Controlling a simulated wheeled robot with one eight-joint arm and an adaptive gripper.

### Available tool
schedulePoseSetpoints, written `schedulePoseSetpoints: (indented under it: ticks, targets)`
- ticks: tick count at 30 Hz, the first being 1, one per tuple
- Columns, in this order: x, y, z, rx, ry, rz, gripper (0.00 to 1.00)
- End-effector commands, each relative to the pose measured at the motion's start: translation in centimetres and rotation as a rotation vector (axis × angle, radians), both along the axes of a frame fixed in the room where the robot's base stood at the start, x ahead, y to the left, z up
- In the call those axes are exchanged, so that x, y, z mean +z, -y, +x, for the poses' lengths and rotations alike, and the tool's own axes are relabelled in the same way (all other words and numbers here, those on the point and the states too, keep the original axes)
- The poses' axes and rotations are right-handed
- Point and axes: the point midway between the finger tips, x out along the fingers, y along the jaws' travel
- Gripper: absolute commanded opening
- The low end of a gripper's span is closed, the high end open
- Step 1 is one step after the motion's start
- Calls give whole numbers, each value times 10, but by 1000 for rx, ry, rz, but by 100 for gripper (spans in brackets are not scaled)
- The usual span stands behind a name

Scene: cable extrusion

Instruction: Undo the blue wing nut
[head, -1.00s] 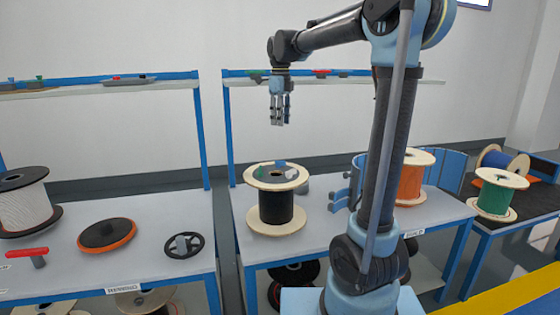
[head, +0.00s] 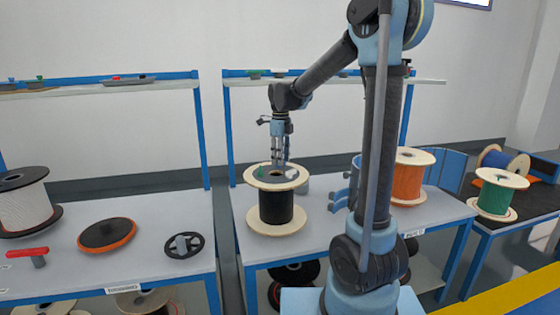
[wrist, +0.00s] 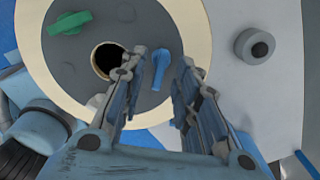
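The blue wing nut (wrist: 161,67) stands on the grey disc (wrist: 75,72) on top of the black cable spool (head: 276,207). In the wrist view it lies between and just beyond the fingertips of my gripper (wrist: 160,62), with a gap to each finger. My gripper (head: 280,163) points down just above the spool's top in the head view, open and empty. The fingers hide the blue wing nut in the head view. A green wing nut (wrist: 70,22) sits on the same disc, on the other side of the dark centre hole (wrist: 107,58).
A grey cylinder with a dark centre (wrist: 258,45) stands on the table right of the spool. An orange spool (head: 410,178) and blue curved panels (head: 448,168) stand further right. A shelf (head: 330,80) runs behind the arm. The table (head: 225,268) left of the spool holds several parts.

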Motion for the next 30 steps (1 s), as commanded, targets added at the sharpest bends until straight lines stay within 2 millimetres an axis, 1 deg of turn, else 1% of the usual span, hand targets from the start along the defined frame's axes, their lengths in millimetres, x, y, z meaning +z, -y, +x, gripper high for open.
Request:
schedulePoseSetpoints:
  ticks: [5,13,14,15,17,20,21,30]
  targets:
    - [-8,0,0,0,0,0,29]
    - [-9,0,0,0,0,0,29]
    - [-9,0,0,0,0,0,23]
    - [-9,0,0,0,0,0,13]
    - [-9,0,0,0,0,0,0]
    - [-9,0,0,0,0,0,0]
    - [-9,-3,0,1,0,0,0]
    - [-9,0,0,50,0,0,0]
